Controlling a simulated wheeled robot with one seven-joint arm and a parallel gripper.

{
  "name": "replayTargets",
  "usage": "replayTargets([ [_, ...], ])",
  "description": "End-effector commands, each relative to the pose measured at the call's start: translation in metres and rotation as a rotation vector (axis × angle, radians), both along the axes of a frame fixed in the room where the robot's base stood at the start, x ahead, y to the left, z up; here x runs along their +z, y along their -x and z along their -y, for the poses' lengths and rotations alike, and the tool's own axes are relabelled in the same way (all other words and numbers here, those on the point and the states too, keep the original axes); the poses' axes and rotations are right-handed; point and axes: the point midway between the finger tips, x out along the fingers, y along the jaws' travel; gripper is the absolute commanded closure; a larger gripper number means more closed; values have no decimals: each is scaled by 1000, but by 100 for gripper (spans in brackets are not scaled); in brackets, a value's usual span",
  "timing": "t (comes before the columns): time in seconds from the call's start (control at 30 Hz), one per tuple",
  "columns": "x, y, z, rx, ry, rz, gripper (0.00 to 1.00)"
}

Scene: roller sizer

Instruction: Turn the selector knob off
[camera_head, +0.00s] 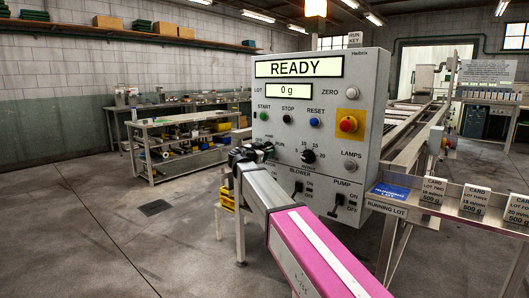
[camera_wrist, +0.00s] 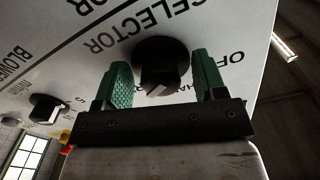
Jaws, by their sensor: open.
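The selector knob (camera_wrist: 163,62) is black and round on the light panel, below the word SELECTOR in the wrist view. A white pointer mark shows on its lower part. Part of the OFF label shows to its right, behind a finger, with HAND partly hidden nearby. Which label the pointer meets I cannot tell. My gripper (camera_head: 249,153) is open at the panel's lower left in the head view and hides the knob there. In the wrist view its green fingers stand on either side of the knob, apart from it, with gaps visible.
The control panel (camera_head: 371,64) reads READY and 0 g. It carries start, stop and reset buttons, a red emergency button (camera_head: 348,124), a black dial (camera_head: 308,156) and blower and pump switches (camera_head: 338,204). Open floor lies left.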

Motion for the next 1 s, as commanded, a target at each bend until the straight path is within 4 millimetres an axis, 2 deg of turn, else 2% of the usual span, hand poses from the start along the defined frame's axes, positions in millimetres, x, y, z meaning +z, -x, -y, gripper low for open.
replayTargets([
  [0.07, 0, 0, 0, 0, 0, 0, 36],
  [0.17, 0, 0, 0, 0, 0, 0, 65],
  [0.2, 0, 0, 0, 0, 0, 0, 78],
  [0.23, 0, 0, 0, 0, 0, 0, 85],
  [0.63, 0, 1, 0, -1, 38, -30, 85],
  [1.0, 0, 1, 1, -1, 250, -195, 85],
])
